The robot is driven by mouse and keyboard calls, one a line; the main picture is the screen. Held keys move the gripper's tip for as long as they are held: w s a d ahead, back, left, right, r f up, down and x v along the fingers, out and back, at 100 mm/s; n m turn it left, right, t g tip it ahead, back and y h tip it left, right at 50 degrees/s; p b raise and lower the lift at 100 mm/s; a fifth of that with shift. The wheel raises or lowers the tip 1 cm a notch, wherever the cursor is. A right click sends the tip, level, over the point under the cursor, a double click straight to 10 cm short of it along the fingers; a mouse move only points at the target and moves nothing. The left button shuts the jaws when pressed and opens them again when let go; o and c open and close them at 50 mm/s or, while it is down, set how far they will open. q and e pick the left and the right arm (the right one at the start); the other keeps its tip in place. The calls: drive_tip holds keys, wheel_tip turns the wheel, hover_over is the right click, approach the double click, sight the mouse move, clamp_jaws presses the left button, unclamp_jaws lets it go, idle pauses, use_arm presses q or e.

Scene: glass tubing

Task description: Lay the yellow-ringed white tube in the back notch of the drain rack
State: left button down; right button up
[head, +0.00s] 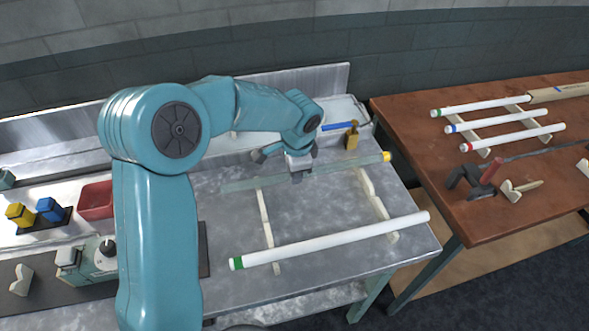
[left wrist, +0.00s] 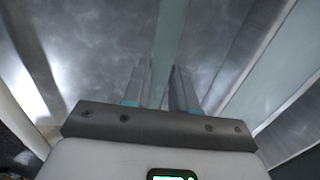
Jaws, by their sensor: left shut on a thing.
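The tube with a yellow ring (head: 386,157) at its right end looks pale and see-through green rather than white. It lies level across the back ends of the drain rack's two cream rails, the left rail (head: 265,225) and the right rail (head: 378,205). I cannot tell whether it rests in the back notch or hangs just above. My left gripper (head: 297,174) is shut on this tube near its middle. In the left wrist view the pale tube (left wrist: 171,45) runs between the two fingers. My right gripper is not in view.
A green-ringed white tube (head: 335,239) lies across the rack's front. A brown table (head: 415,115) at right holds several ringed tubes, a black tool (head: 463,182) and a red-handled item. A blue-and-yellow item (head: 351,137) stands behind the tube. A red bin (head: 96,201) is at left.

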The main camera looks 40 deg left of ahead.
use_arm(q)
drive_tip(key=shift+f, duration=0.25)
drive_tip(key=c, duration=1.3)
unclamp_jaws()
drive_tip(key=o, duration=0.4)
drive_tip(key=shift+r, duration=0.25)
drive_tip(key=shift+r+p, duration=0.6)
drive_tip(key=shift+p, duration=0.05)
wheel_tip(320, 180, up, 11)
drive_tip(key=s+d, duration=0.1)
drive_tip(key=shift+s+d, duration=0.15)
drive_tip(key=shift+d, duration=0.2)
